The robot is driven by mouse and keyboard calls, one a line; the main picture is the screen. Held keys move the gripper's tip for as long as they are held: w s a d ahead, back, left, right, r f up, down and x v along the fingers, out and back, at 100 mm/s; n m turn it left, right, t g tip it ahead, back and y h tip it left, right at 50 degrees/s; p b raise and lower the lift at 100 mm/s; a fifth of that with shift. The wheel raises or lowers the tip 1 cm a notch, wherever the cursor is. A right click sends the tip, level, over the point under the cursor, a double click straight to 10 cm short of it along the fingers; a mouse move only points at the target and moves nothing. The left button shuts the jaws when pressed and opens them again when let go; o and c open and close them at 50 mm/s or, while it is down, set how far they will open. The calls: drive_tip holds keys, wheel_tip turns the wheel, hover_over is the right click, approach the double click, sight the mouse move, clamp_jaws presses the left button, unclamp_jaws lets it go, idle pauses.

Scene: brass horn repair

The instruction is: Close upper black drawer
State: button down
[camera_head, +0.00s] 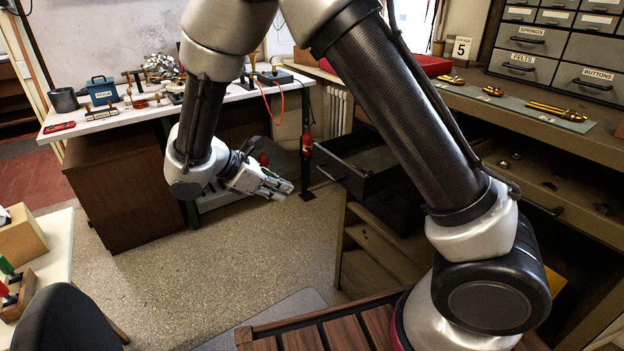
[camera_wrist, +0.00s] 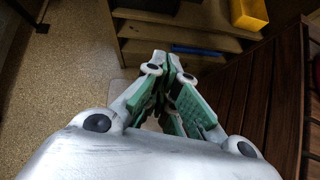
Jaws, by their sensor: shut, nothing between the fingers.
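The upper black drawer (camera_head: 352,181) is pulled out from beneath the right-hand bench in the head view. Its open top shows a dark interior, and a handle is on its front. My forearm covers part of its right side. My gripper (camera_head: 278,187) is to the left of the drawer front, apart from it, with its fingers pointing right. In the wrist view, the green-padded fingers of my gripper (camera_wrist: 168,64) are shut together with nothing between them. I cannot make out the upper drawer in the wrist view.
Open shelves (camera_head: 384,246) stand below the drawer; a yellow bin (camera_wrist: 249,14) and a blue item (camera_wrist: 196,50) show there in the wrist view. A white-topped workbench (camera_head: 150,112) is behind my gripper. A dark chair (camera_head: 68,318) is at lower left.

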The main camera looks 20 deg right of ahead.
sight(369, 166)
drive_tip(key=w+d+f+n+t, duration=0.1)
drive_tip(key=w+d+f+n, duration=0.1)
drive_tip(key=w+d, duration=0.4)
drive_tip(key=shift+w+d+f+h, duration=0.25)
drive_tip(key=shift+d+f, duration=0.35)
drive_tip(key=shift+d, duration=1.6)
drive_tip(key=w+d, duration=0.2)
drive_tip(key=d, duration=0.4)
drive_tip(key=w+d, duration=0.2)
drive_tip(key=d, duration=0.5)
drive_tip(key=w+d, duration=0.2)
drive_tip(key=d, duration=0.5)
drive_tip(key=shift+w+d, duration=0.15)
drive_tip(key=shift+w, duration=0.1)
drive_tip(key=shift+w+d+r, duration=0.1)
drive_tip(key=shift+d, duration=0.1)
